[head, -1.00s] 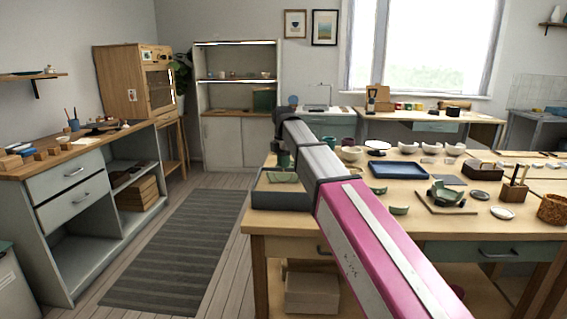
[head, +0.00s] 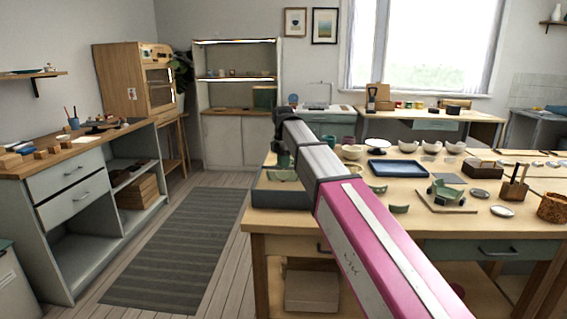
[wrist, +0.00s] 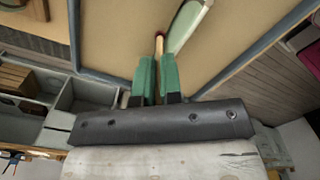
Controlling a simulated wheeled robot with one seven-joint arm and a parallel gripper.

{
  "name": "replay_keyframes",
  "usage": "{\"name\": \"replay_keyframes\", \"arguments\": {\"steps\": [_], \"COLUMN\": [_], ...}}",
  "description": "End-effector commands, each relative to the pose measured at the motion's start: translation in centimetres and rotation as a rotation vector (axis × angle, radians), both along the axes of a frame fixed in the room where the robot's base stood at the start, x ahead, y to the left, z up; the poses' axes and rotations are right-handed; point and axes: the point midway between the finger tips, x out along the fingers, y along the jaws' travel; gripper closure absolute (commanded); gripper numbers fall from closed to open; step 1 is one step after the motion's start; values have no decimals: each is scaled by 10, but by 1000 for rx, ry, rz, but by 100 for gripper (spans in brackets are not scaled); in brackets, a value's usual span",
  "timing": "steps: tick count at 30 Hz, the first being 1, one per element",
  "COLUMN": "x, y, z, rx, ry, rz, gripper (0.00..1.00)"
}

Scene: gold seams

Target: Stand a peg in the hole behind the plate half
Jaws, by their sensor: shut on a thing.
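My gripper (wrist: 156,82) has green fingers, shut on a thin wooden peg (wrist: 159,46) in the wrist view. The peg points away from the fingers, and its far end has a small reddish spot. A pale green plate half (wrist: 190,24) is just right of the peg, seen nearly edge-on. Both are over the tan floor of a tray (wrist: 105,42) with a blue-grey rim. I cannot tell whether the peg's tip is in a hole. In the head view the dark grey tray (head: 280,199) is at the table's near left corner, below the end of my arm.
On the table (head: 330,224) stand a blue tray (head: 393,168), several bowls, and a broken green bowl on a board (head: 446,207). A wicker basket (head: 553,208) stands at the right. Left of the table, the floor with a grey striped rug (head: 178,255) is clear.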

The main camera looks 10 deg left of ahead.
Motion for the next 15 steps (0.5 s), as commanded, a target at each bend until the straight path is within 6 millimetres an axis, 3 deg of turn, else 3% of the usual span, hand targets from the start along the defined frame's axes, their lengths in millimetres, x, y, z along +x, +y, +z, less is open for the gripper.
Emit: {"name": "replay_keyframes", "arguments": {"steps": [15], "x": [0], "y": [0], "z": [-5], "rx": [0], "ry": [0], "rz": [0], "gripper": [100]}}
